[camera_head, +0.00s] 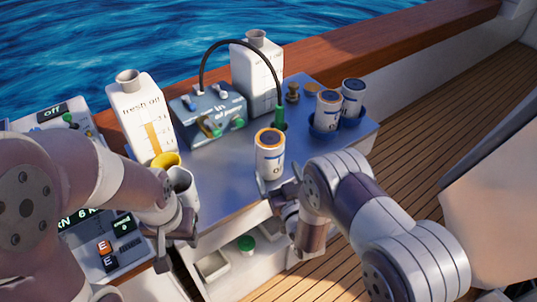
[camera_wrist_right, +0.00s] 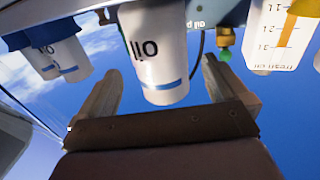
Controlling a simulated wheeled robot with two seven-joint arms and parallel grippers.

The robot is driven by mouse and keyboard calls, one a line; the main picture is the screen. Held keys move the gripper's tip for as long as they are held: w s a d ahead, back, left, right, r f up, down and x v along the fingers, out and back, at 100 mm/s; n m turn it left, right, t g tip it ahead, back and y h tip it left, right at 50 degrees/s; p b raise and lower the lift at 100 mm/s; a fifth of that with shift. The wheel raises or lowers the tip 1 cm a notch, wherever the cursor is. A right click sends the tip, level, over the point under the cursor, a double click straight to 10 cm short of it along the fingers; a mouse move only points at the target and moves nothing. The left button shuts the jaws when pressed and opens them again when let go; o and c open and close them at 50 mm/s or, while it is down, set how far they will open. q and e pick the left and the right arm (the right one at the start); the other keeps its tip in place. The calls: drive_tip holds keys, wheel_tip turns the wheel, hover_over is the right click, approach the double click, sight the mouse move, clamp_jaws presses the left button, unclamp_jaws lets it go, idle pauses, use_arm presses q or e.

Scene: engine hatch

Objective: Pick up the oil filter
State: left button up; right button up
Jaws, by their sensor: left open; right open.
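A white oil filter with an orange-ringed dark top (camera_head: 270,153) stands upright near the front edge of the blue work surface. My right gripper (camera_head: 284,192) is just in front of it, low by its base. In the right wrist view the filter (camera_wrist_right: 155,55) shows upside down between the open fingers of the right gripper (camera_wrist_right: 161,70), with a gap on both sides; contact is not visible. Two more filters (camera_head: 328,110) (camera_head: 352,97) stand in blue holders at the right.
A white fresh oil bottle (camera_head: 140,115) and another white bottle (camera_head: 257,75) stand at the back. Between them is a blue pump box (camera_head: 208,112) with a black hose (camera_head: 215,48). A yellow part (camera_head: 165,160) is by the left arm. Open bins lie below the front edge.

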sight(271, 156)
drive_tip(key=x, duration=0.6)
drive_tip(key=shift+w+r+p, duration=0.3)
drive_tip(key=shift+w+p, duration=0.1)
drive_tip(key=shift+w+a, duration=0.3)
drive_tip(key=shift+w, duration=0.1)
drive_tip(key=shift+d, duration=0.15)
drive_tip(key=c, duration=0.8)
drive_tip(key=shift+r, duration=0.15)
